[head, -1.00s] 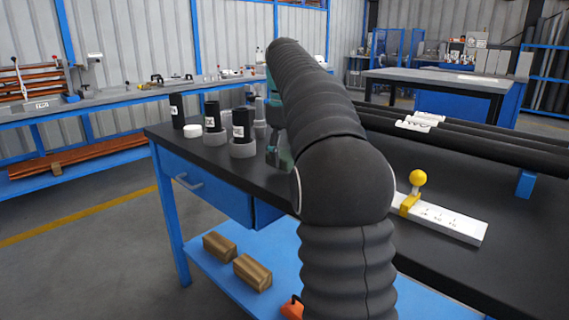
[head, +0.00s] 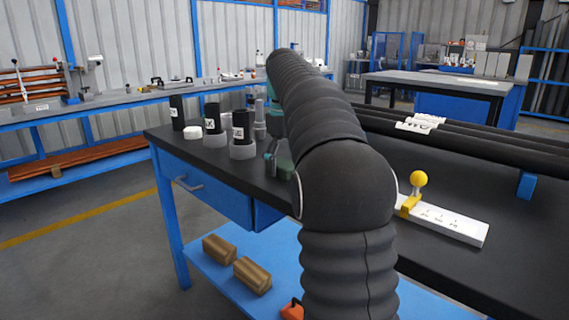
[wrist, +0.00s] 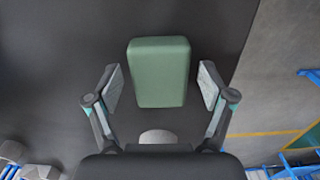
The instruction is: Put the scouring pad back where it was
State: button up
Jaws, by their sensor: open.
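The scouring pad (wrist: 159,72) is a green rounded block lying on the dark bench top near its edge, seen in the wrist view. My gripper (wrist: 159,86) is open, with one finger on each side of the pad and a visible gap to each. In the head view my arm hides most of the pad; a bit of green (head: 285,162) shows beside my gripper (head: 271,158) at the bench's front edge.
Several black cylinders, some in grey rings (head: 243,150), and a white disc (head: 193,132) stand left of my gripper. A white scale bar with a yellow-knobbed clamp (head: 440,220) and black tubes (head: 450,145) lie to the right.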

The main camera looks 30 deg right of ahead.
aim_at(283, 164)
notch_tip(283, 164, up, 7)
jog(key=shift+r+p, duration=0.1)
jog(key=shift+p, duration=0.8)
jog(key=shift+r, duration=0.25)
jog(key=shift+s+a, duration=0.3)
jog(key=shift+a, duration=0.05)
jog(key=s+a+f+m+t, duration=0.1)
jog(key=s+a+t, duration=0.1)
jog(key=s+a, duration=0.45)
jog(key=s+a+f+m+t, duration=0.1)
jog(key=s+a+f, duration=0.3)
jog(key=s+f, duration=0.5)
jog(key=s+a+f+m+t, duration=0.2)
jog(key=s+a+f, duration=0.3)
jog(key=s+f, duration=0.5)
jog(key=shift+s+a+f+t, duration=0.15)
jog(key=shift+s+f+t, duration=0.15)
jog(key=shift+s, duration=0.7)
